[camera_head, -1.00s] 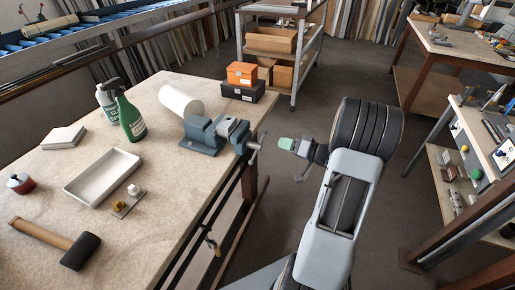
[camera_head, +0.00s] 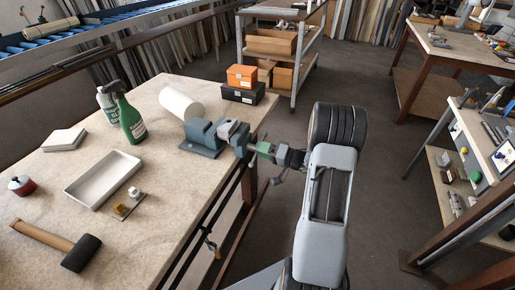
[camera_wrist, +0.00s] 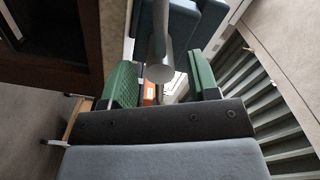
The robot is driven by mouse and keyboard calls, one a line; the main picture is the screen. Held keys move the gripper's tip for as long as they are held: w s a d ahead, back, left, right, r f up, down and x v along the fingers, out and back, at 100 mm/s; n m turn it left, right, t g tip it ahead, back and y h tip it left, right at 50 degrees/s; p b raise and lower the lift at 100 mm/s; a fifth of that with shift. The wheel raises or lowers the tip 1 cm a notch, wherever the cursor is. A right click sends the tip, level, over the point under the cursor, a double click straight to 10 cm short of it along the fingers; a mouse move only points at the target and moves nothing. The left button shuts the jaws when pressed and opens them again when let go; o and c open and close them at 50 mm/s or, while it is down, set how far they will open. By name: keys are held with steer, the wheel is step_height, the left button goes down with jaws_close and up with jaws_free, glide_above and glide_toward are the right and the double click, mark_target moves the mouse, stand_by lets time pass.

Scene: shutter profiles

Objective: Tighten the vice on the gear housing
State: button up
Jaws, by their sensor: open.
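The blue-grey vice (camera_head: 203,139) stands at the right edge of the workbench. A lighter grey piece (camera_head: 233,128) sits at its jaws; I cannot tell whether this is the gear housing. The vice's screw end points off the bench towards my gripper (camera_head: 259,149), whose green fingers are at the handle. In the wrist view a round grey rod end (camera_wrist: 160,73), part of the vice's handle or screw, shows between the two open green fingers of my gripper (camera_wrist: 164,80). I see a gap on both sides of it. Contact deeper in is hidden.
The workbench (camera_head: 165,215) also holds a white roll (camera_head: 181,104), a green spray bottle (camera_head: 129,120), a white tray (camera_head: 102,180) and a mallet (camera_head: 55,243). An orange box (camera_head: 241,76) sits on a black box (camera_head: 243,93) behind the vice. Open floor lies right of the bench.

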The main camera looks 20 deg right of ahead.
steer(key=shift+x, duration=1.15)
jaws_close()
